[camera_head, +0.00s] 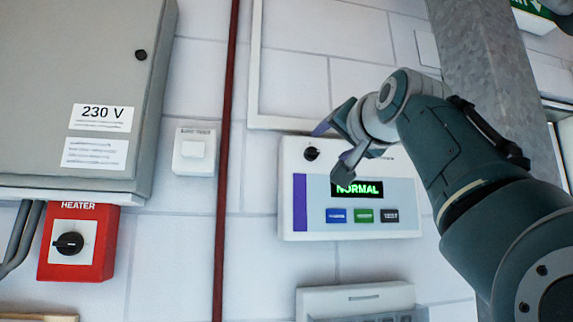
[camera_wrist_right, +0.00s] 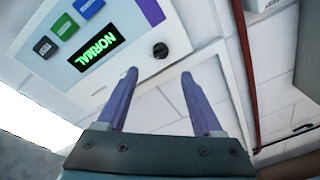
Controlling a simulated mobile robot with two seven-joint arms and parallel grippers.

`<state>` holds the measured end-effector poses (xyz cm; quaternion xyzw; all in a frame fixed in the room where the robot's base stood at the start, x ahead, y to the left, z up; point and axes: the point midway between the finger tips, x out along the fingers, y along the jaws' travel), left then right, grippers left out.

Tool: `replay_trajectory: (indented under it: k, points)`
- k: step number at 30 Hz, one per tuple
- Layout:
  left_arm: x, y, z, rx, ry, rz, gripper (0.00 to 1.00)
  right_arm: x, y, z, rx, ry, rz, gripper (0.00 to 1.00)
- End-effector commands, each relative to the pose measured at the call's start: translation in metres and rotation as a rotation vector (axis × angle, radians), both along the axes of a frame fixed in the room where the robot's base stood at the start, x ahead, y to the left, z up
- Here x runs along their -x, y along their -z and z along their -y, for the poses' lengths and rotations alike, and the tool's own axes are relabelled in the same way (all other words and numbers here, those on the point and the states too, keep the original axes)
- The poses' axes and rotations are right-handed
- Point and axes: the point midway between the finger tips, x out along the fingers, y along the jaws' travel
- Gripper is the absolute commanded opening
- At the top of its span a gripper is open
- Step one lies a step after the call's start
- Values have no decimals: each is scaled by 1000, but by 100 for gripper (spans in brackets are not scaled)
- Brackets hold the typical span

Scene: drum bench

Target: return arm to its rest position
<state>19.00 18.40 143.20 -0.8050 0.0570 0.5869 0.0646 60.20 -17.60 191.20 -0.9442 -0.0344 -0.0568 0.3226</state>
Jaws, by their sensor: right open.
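My right gripper (camera_head: 334,149) is in front of the white control panel on the wall, its arm coming in from the right. In the right wrist view the right gripper (camera_wrist_right: 159,76) shows two purple fingers spread apart with nothing between them. The panel (camera_head: 295,225) has a green NORMAL display (camera_head: 357,189), a black knob (camera_head: 312,154) and a row of blue, green and dark buttons. In the wrist view the knob (camera_wrist_right: 160,50) lies just beyond the fingertips, apart from them. My left gripper is not in view.
A grey 230 V cabinet (camera_head: 60,60) and a red heater switch box (camera_head: 77,243) are at the left. A white wall switch (camera_head: 194,151) and a red vertical pipe (camera_head: 226,150) stand left of the panel. A grey column (camera_head: 480,60) rises behind my right arm.

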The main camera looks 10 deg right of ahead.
Motion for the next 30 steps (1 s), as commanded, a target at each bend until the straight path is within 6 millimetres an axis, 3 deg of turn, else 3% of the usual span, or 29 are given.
replay_trajectory:
  k: [9,11,13,17,20,24,26,30]
  points:
    - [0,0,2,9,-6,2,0,0,3,1,3,2,-5,68]
    - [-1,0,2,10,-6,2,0,0,13,2,13,5,-23,68]
    - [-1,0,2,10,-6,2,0,1,41,6,39,13,-71,68]
    - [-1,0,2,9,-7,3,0,15,128,17,130,29,-231,68]
    - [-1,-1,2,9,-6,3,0,42,208,24,228,23,-387,68]
    - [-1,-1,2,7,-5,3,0,103,309,27,372,-21,-611,68]
    - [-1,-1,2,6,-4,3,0,136,348,27,433,-54,-710,68]
    - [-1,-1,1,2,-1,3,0,226,420,22,569,-166,-927,68]
